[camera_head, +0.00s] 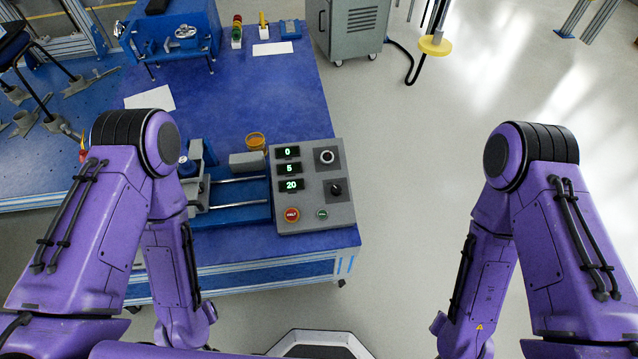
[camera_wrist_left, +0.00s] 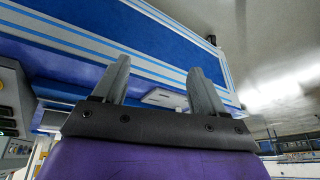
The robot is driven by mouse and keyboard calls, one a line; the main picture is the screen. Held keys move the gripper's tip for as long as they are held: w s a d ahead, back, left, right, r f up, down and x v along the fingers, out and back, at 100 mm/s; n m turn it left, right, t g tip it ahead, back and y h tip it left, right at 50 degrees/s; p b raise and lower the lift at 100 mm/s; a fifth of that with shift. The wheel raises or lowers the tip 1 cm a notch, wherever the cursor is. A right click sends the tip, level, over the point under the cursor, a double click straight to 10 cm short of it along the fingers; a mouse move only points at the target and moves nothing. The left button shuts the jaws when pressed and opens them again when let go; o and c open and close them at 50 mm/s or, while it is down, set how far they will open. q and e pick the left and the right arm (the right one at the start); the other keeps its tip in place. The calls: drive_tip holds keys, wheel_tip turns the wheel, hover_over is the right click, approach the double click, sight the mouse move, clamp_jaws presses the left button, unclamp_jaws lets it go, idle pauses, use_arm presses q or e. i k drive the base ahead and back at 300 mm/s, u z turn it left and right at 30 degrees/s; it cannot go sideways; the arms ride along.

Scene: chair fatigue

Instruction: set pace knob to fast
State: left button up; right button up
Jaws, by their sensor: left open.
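A grey control box (camera_head: 312,186) sits on the blue table's near right corner. It has two round knobs at its right: an upper knob (camera_head: 327,157) with a pale ring and a lower black knob (camera_head: 336,188). I cannot read labels to tell which is the pace knob. Three displays (camera_head: 289,169) read 0, 5 and 20. A red button (camera_head: 292,215) and a small green button (camera_head: 322,214) are along the bottom. My left gripper (camera_wrist_left: 158,66) is open and empty in the left wrist view, apart from the box. My right gripper is out of view.
Left of the box is a blue fixture with rails (camera_head: 240,190); an orange cup (camera_head: 256,141) stands behind it. A blue machine (camera_head: 172,38) is at the table's back. A grey cabinet (camera_head: 350,30) stands beyond.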

sight(336, 189)
drive_tip(key=z, duration=0.95)
drive_tip(key=k, duration=0.35)
drive_tip(key=z, duration=0.35)
